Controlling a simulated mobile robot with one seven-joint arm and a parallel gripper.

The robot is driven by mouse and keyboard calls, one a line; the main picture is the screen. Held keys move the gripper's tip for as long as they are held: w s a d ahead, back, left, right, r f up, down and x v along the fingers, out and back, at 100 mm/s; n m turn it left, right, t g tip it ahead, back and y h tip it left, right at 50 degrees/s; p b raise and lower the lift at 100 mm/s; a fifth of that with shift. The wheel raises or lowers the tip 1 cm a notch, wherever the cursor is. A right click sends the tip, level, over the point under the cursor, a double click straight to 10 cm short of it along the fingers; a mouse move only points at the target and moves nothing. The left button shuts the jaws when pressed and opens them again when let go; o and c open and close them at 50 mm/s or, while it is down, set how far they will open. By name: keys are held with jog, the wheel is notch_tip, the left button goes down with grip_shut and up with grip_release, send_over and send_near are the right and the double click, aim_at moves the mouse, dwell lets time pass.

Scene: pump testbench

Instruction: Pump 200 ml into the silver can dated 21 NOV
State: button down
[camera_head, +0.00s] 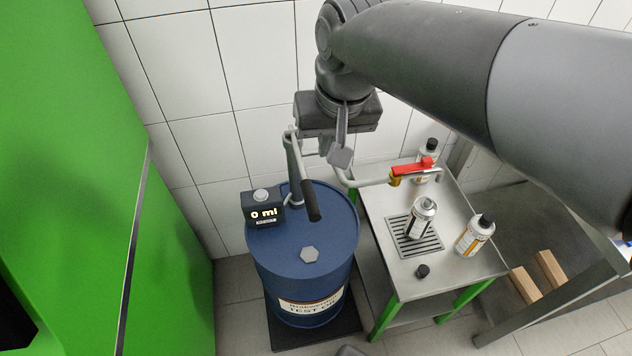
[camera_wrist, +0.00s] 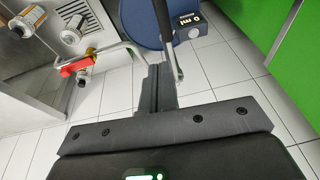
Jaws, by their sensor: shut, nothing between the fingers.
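A blue drum (camera_head: 300,240) carries a hand pump with a black-gripped handle (camera_head: 311,200) and a counter (camera_head: 264,214) reading 0 ml. The pump's pipe leads to a red valve lever (camera_head: 413,166) and brass outlet above the bench. An uncapped silver can (camera_head: 421,218) stands upright on the drain grate (camera_head: 405,243). A black-capped can (camera_head: 474,235) with an orange-marked label stands to its right; another capped can (camera_head: 428,158) stands behind the valve. No date is legible. My gripper (camera_head: 341,156) is shut and empty above the pump, close to its lever. The wrist view shows its fingers (camera_wrist: 155,88) beside the handle.
A loose black cap (camera_head: 422,270) lies on the steel bench (camera_head: 455,275) at the front. A green cabinet (camera_head: 80,180) stands left and a tiled wall behind. Wooden blocks (camera_head: 538,277) lie to the right of the bench. The floor in front of the bench is mostly clear.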

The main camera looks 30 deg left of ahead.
aim_at(312, 197)
jog(key=shift+s+a, duration=0.15)
jog(key=shift+a, duration=0.15)
jog(key=shift+f, duration=0.1)
jog(key=x, duration=0.4)
jog(key=s+x, duration=0.1)
jog(key=x, duration=0.8)
jog(key=shift+s+d+f, duration=0.15)
jog(key=shift+d, duration=0.1)
jog(key=shift+f, duration=0.35)
jog(key=shift+s+f, duration=0.1)
jog(key=shift+f, duration=0.2)
notch_tip(312, 197, down, 14)
jog(key=shift+d, duration=0.15)
